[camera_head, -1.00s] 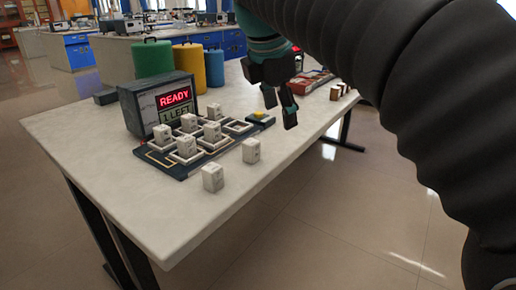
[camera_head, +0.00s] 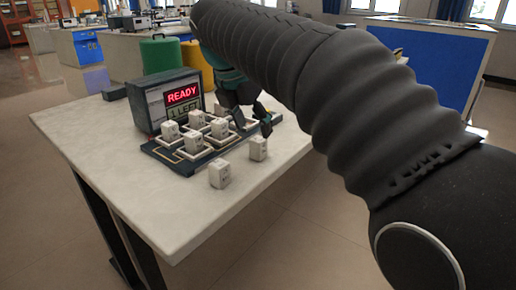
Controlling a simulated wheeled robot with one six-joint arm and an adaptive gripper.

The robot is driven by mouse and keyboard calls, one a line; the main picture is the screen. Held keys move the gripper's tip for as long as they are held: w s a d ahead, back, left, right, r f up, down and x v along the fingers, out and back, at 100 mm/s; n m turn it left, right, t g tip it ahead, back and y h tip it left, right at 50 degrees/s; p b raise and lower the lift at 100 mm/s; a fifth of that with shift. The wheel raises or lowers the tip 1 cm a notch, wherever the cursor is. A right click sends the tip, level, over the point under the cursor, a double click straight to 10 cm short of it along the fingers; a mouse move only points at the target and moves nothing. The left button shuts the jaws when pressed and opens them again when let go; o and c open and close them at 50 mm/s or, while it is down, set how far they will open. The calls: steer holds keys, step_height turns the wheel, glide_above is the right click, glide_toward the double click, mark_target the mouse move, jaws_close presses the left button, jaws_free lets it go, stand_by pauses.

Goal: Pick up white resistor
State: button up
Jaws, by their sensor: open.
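Two white block-shaped parts with dark markings stand on the table in front of the dark board; I take them for the resistors. The nearer white resistor (camera_head: 220,174) is at the left, and the other white resistor (camera_head: 258,148) is to its right and further back. Several similar white blocks (camera_head: 194,142) sit in square frames on the dark board (camera_head: 165,155). My gripper (camera_head: 253,125) is open, above and just behind the right-hand loose block. Its fingers point down, and nothing shows between them. My arm hides part of the table behind it.
A display box (camera_head: 170,98) reading "READY" and "1 LEFT" stands behind the board. Green (camera_head: 161,57) and yellow (camera_head: 197,66) cylinders stand at the back. The front left of the white table (camera_head: 130,195) is clear, and its right edge is close to the loose blocks.

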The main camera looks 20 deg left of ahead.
mark_target(257, 139)
steer(key=shift+b+x, duration=0.5)
steer(key=shift+x, duration=2.25)
steer(key=shift+s, duration=0.15)
jaws_close()
